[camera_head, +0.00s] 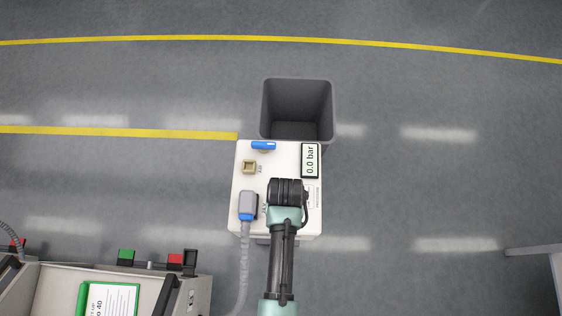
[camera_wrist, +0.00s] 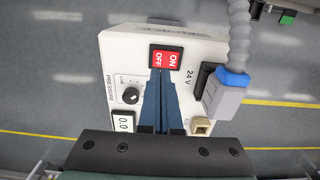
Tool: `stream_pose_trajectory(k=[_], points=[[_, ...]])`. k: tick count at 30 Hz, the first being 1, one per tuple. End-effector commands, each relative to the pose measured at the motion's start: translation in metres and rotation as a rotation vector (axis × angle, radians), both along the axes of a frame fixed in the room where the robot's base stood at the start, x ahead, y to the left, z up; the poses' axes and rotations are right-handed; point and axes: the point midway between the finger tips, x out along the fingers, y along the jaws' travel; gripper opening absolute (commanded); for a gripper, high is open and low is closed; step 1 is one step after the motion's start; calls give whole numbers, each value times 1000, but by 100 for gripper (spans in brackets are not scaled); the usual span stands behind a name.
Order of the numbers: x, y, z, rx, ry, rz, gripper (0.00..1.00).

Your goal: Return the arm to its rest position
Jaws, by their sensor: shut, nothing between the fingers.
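My gripper (camera_wrist: 160,76) is shut and empty. Its blue-grey fingers point at the white control box (camera_wrist: 130,55), with the tips at the lower edge of the red ON/OFF switch (camera_wrist: 166,59) in the wrist view. I cannot tell whether they touch it. In the head view my arm reaches up from the bottom edge over the right part of the white box (camera_head: 245,215). My dark wrist hides the fingers and the switch there.
A grey plug (camera_head: 248,204) with a hose sits at the 24 V socket. The display (camera_head: 310,160) reads 0.0 bar. A blue lever (camera_head: 263,146) and brass fitting (camera_head: 249,167) are near. A dark bin (camera_head: 298,81) stands behind; a trolley (camera_head: 60,280) is lower left. Floor is open right.

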Motion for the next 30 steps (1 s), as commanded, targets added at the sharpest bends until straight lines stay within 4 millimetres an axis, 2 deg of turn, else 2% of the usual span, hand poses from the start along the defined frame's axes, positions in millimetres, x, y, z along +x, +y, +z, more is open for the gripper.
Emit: stream_pose_trajectory(k=[1, 6, 25, 28, 30], points=[[0, 0, 8, 0, 0, 0, 0], [0, 0, 17, 0, 0, 0, 0], [0, 0, 16, 0, 0, 0, 0], [26, -2, 28, -4, -74, 0, 0], [57, -4, 47, -9, -168, 1, 0]])
